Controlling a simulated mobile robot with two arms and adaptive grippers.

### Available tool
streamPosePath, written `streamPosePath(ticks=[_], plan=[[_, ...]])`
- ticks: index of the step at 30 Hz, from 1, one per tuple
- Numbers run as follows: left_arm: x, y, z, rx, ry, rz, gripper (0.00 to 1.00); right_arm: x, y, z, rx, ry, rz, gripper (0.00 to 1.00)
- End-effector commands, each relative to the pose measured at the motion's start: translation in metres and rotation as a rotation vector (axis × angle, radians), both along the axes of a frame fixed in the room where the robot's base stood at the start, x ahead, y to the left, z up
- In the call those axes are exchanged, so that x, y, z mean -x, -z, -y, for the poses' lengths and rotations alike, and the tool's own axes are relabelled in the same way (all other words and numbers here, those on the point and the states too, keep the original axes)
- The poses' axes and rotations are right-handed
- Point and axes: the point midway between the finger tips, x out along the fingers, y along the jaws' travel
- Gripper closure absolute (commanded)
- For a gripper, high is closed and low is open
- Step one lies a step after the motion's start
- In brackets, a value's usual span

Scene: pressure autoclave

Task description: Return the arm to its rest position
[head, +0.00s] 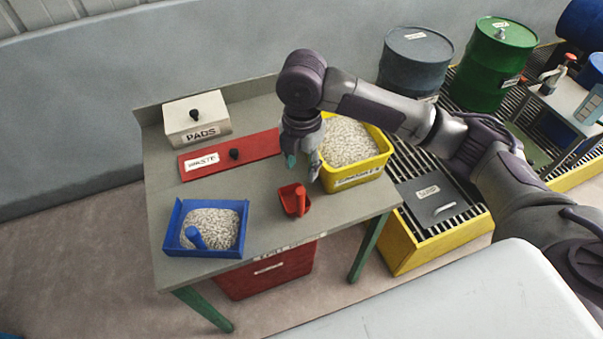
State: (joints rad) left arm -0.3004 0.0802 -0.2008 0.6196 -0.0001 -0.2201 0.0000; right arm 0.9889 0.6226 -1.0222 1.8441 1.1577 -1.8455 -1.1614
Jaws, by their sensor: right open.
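My right arm reaches in from the right, and its gripper (302,160) hangs down over the table (265,232). The gripper is open and I see nothing between its fingers. It is just left of the yellow bin (358,176) of pale granules and above and behind a small red scoop (295,200). The scoop lies on the table, apart from the fingers. My left gripper is not in view.
A blue tray (168,240) of granules holds a blue scoop (195,237). A red lid (260,146) and a PADS box (197,121) are at the back. Drums (497,62) stand on grating at right.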

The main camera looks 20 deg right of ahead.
Motion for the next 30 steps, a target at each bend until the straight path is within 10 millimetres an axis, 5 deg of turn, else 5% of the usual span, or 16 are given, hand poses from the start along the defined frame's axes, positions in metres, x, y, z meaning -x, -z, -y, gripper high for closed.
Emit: streamPosePath(ticks=[17,23,30], plan=[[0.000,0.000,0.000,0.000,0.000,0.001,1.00,0.002,0.001,-0.003,-0.006,0.005,-0.001,0.53],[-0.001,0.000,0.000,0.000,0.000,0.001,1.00,0.028,0.035,-0.038,-0.105,0.130,0.019,0.53],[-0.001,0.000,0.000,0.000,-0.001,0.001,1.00,0.077,0.076,-0.080,-0.333,0.586,0.039,0.53]])
